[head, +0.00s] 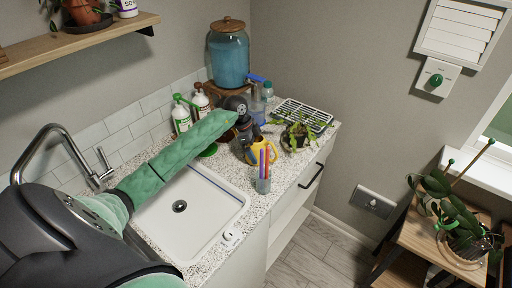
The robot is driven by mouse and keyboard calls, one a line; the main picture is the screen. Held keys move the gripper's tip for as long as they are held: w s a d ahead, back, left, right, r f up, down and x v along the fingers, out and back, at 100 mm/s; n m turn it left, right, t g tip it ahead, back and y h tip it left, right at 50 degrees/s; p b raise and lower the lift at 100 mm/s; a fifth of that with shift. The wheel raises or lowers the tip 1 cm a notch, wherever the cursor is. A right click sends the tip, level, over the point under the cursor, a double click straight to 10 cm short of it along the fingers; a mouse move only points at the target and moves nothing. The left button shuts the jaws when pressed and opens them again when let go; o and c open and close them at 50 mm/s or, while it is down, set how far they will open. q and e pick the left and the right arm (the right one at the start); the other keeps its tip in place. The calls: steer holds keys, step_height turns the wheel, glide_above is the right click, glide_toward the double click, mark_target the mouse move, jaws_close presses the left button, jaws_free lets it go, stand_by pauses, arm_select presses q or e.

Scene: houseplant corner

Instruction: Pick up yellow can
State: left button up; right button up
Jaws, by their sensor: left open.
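A yellow can (264,155) stands on the speckled counter at the back right of the sink, partly hidden by my gripper and by a cup of pens in front of it. My left gripper (250,146) points down right at the can's left side, overlapping it in the head view. Its jaws are open, and I cannot tell whether they touch the can. My right gripper is out of view.
The pen cup (262,184) stands close in front of the can. A potted plant (294,138) and dish rack (303,115) are to the right. Behind are spray bottles (182,118) and a blue water dispenser (229,60). The sink (226,211) has a tall faucet (42,143).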

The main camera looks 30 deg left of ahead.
arm_select(q)
steer(key=c, duration=0.9)
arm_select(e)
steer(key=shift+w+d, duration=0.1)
arm_select(q)
steer(key=shift+r, duration=0.3)
step_height(320, 180, up, 9)
steer(key=b, duration=0.4)
steer(key=shift+r, duration=0.15)
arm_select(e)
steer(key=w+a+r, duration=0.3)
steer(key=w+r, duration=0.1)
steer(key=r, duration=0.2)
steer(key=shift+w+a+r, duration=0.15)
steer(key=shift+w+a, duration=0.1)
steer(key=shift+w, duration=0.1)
